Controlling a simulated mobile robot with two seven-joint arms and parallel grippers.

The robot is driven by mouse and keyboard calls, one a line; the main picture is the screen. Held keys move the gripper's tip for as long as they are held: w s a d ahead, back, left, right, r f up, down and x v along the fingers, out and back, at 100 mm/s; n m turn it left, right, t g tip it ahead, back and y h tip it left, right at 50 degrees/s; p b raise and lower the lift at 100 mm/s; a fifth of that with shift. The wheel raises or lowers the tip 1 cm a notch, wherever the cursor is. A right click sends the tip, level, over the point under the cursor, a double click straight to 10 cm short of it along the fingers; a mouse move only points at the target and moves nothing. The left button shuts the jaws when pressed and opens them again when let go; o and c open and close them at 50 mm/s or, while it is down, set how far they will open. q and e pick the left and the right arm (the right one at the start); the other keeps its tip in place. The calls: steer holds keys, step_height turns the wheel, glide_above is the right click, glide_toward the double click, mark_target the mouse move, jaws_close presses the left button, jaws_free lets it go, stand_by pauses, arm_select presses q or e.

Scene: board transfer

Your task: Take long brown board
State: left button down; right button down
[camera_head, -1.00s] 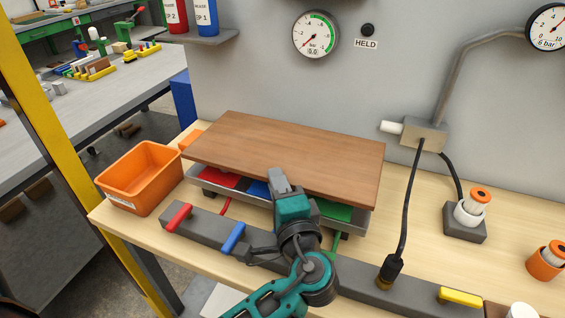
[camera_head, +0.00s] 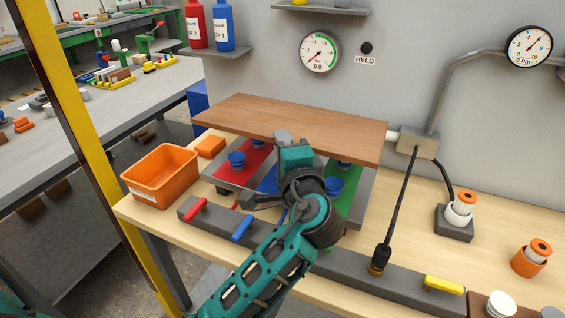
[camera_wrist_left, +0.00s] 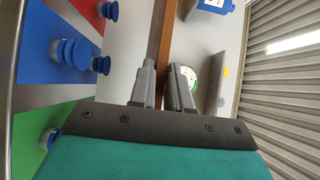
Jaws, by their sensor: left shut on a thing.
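The long brown board (camera_head: 290,127) is held level above a grey base plate (camera_head: 364,203) with red, blue and green fields. My left gripper (camera_head: 284,138) is shut on the middle of the board's front edge. In the left wrist view the gripper (camera_wrist_left: 165,72) has its two fingers on either side of the brown board (camera_wrist_left: 157,35). Blue knobs (camera_head: 333,187) stand on the coloured fields, and they also show in the left wrist view (camera_wrist_left: 75,52). My right gripper is not in view.
An orange bin (camera_head: 160,176) stands left of the base plate. A grey bar with red, blue and yellow handles (camera_head: 444,284) lies along the front. At right are a junction box with cable (camera_head: 416,143) and orange-topped white parts (camera_head: 459,209). A pressure gauge (camera_head: 320,53) is on the wall.

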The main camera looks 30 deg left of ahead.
arm_select(q)
step_height(320, 180, up, 7)
stand_by(0.6)
